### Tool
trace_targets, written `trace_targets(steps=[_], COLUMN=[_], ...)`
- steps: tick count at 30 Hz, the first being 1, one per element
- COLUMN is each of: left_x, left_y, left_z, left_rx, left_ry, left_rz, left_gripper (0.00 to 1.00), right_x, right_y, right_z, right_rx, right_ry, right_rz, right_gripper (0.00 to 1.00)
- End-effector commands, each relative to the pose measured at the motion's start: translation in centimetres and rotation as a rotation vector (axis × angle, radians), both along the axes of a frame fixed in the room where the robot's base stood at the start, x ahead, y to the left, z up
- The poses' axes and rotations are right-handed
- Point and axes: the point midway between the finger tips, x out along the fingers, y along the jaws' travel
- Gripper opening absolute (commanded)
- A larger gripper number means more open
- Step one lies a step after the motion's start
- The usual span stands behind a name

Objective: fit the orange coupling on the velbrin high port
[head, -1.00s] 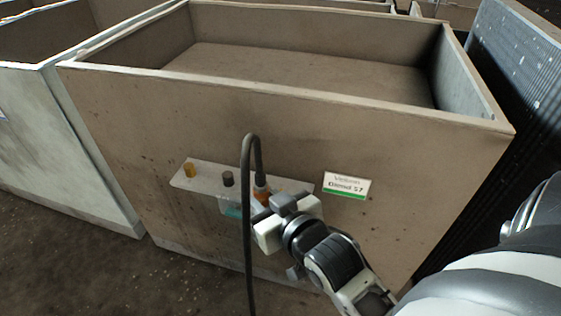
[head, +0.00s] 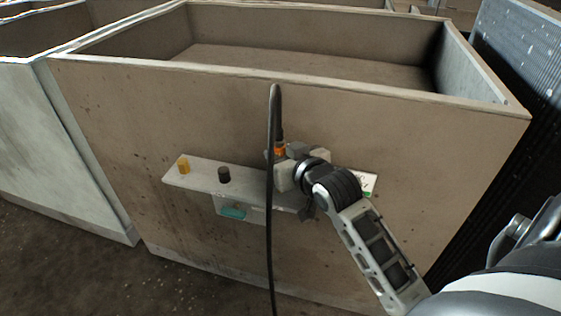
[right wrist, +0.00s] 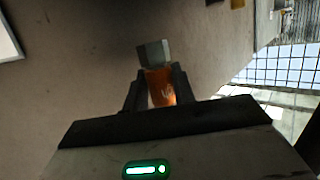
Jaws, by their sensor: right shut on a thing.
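The orange coupling (head: 280,151) is held upright in my right gripper (head: 278,160), above the right part of the shelf on the box front. A dark hose (head: 270,200) rises from it, loops over and hangs down in front. In the right wrist view the coupling (right wrist: 161,88) sits between the two dark fingers (right wrist: 159,93), with a grey piece at its far end. The shelf carries a yellow port (head: 184,166) and a black port (head: 223,174). I cannot tell which port is the velbrin high one.
The ports stand on a pale shelf (head: 200,181) on the large brown box (head: 130,120). A small tray with a teal thing (head: 233,212) is below the shelf. A white label (head: 369,184) is partly hidden by my arm. The floor at lower left is clear.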

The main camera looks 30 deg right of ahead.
Motion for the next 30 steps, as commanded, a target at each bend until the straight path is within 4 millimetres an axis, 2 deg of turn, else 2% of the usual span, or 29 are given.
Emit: trace_targets(steps=[5, 15, 17, 30], left_x=[-0.1, 0.3, 0.2, 0.0], left_y=[0.0, -0.1, -0.1, -0.2], left_z=[-1.0, -2.7, -1.9, -1.0], left_rx=[-0.002, 0.003, 0.004, 0.004], left_ry=[-0.009, -0.061, -0.065, -0.061], left_rz=[0.001, -0.005, -0.007, -0.012], left_gripper=[1.0, 1.0, 1.0, 1.0], right_x=[0.1, 0.1, 0.1, -0.4], right_y=[-0.2, -0.1, -0.1, -0.1], right_z=[-1.2, -4.7, -4.1, -3.9], right_rx=[0.001, 0.0, 0.0, 0.001], right_ry=[-0.003, -0.004, -0.004, -0.002], right_rz=[-0.002, -0.001, -0.001, -0.002], right_gripper=[0.0, 0.0, 0.0, 0.0])
